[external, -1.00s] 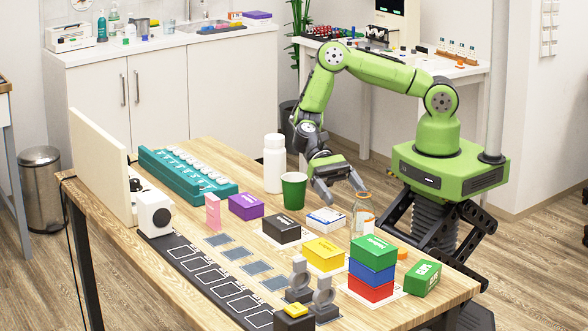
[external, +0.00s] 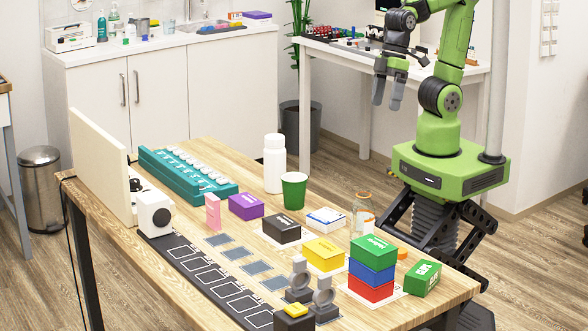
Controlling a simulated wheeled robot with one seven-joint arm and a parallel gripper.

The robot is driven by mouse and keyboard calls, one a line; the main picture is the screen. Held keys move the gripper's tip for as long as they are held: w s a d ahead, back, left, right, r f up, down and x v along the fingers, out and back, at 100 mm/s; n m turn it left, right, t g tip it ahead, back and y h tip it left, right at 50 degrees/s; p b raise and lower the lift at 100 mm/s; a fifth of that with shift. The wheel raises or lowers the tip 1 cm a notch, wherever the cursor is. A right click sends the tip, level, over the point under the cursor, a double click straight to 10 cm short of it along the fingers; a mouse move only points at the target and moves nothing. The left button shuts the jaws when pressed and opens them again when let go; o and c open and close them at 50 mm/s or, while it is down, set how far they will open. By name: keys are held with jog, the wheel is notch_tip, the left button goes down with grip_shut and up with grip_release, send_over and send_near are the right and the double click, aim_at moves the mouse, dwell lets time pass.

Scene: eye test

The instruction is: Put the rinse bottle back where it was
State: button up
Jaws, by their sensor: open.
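A white bottle with a white cap (external: 274,165) stands upright on the wooden table, behind a green cup (external: 294,190). A clear bottle with an orange and white label (external: 362,212) stands near the table's right edge. I cannot tell from the picture which one is the rinse bottle. My gripper (external: 388,98) is open and empty. It is raised, with its fingers pointing down, beyond the table's far right side and apart from both bottles.
On the table (external: 205,160) are a teal rack (external: 185,174), a purple box (external: 246,206), a stack of coloured boxes (external: 372,268) and grey stands (external: 299,280). A white side table (external: 340,60) and a counter with a sink (external: 175,48) stand behind.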

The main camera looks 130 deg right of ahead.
jog(key=s+d+r+n+t, duration=0.2)
jog(key=s+n, duration=0.1)
jog(key=s, duration=0.4)
jog(key=shift+d+r+h, duration=0.15)
jog(key=shift+r+h, duration=0.1)
jog(key=shift+h, duration=0.15)
